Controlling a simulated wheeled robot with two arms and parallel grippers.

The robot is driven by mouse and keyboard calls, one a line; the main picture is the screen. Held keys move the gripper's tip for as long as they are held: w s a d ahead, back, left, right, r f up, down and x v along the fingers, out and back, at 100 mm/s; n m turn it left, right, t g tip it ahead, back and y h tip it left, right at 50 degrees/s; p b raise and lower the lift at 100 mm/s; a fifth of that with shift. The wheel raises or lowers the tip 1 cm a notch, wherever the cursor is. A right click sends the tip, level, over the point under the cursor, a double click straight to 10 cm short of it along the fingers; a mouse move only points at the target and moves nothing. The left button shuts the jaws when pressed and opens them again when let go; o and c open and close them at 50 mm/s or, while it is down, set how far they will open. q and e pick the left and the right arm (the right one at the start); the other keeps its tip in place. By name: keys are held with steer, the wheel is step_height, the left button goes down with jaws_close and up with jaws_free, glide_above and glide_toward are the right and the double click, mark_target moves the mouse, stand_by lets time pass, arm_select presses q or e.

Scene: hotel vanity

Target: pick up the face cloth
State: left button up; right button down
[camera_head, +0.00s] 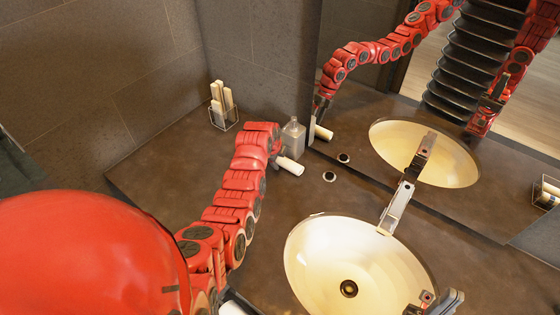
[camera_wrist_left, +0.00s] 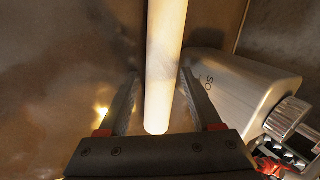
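In the left wrist view, the pale roll (camera_wrist_left: 164,65) runs between the two fingers. My left gripper (camera_wrist_left: 160,82) is open around it, with a visible gap on the left side. In the head view my left gripper (camera_head: 277,158) is at the roll's left end, mostly hidden by my red arm. My right gripper (camera_head: 436,301) is at the bottom right near the basin's rim, only partly in frame; its opening is unclear.
The bottle (camera_head: 293,136) stands just behind the roll and is close on the right in the wrist view (camera_wrist_left: 240,88). The basin (camera_head: 325,265) and tap (camera_head: 396,207) are to the right. A mirror is behind.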

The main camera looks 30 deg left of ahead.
mark_target(279, 160)
arm_select(q)
steer(key=c, duration=0.3)
steer(key=shift+c, duration=0.2)
steer(key=shift+r, duration=0.1)
steer(key=shift+r, duration=0.6)
step_height(279, 160, up, 2)
steer(key=shift+d+r, duration=0.1)
steer(key=shift+r, duration=0.1)
steer(key=s, duration=0.2)
steer(key=s+d+p, duration=0.1)
steer(key=s, duration=0.2)
steer(key=shift+d+r+p, duration=0.1)
steer(key=shift+p, duration=0.2)
steer(key=s, duration=0.3)
steer(key=s+d, duration=0.1)
steer(key=s, duration=0.2)
steer(key=s+d, duration=0.1)
steer(key=s, duration=0.2)
steer(key=shift+s+d+r, duration=0.1)
steer(key=shift+s+r, duration=0.05)
steer(key=shift+r, duration=0.2)
steer(key=shift+s+d+r, duration=0.15)
steer(key=shift+s+d, duration=0.05)
steer(key=shift+s, duration=0.4)
